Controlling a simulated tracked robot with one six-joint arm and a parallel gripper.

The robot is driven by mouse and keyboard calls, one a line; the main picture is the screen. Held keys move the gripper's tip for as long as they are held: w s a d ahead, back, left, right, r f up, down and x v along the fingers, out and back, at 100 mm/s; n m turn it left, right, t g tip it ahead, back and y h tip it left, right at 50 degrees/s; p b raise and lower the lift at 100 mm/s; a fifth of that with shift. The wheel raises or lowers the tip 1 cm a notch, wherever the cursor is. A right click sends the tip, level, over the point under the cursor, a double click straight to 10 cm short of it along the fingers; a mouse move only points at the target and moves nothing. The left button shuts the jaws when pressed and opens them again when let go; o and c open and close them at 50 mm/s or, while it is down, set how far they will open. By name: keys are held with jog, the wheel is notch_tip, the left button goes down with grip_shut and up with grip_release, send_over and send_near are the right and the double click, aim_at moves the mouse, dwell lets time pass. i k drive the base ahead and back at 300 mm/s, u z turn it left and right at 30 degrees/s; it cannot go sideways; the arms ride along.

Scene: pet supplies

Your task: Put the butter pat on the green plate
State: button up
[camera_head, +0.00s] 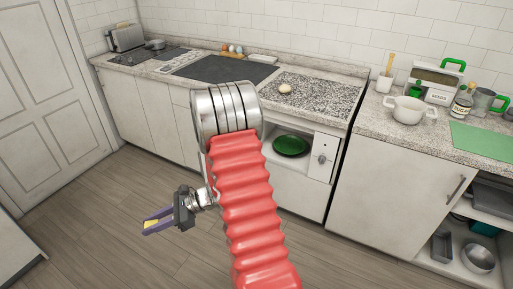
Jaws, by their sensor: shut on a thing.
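My gripper (159,219) is at the lower left of the head view, above the wooden floor and out in front of the cabinets. It is shut on a small yellow butter pat (152,224), which shows between its purple fingers. The green plate (290,145) is in an open niche below the speckled counter, to the right of my arm. The gripper is well apart from the plate, to its left and lower in the picture. The part of the plate that shows is empty.
A white niche wall with a knob (322,159) stands right of the plate. The counter (310,95) lies above it, with a small pale round thing (284,88) on top. A white pot (407,110) and a green board (482,141) are on the right counter. The floor (110,225) is clear.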

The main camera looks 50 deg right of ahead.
aim_at(290, 147)
jog(key=u, duration=0.45)
jog(key=i, duration=0.1)
jog(key=z, duration=1.45)
jog(key=k, duration=0.65)
jog(key=z, duration=0.2)
jog(key=i, duration=2.25)
jog(key=u, duration=0.25)
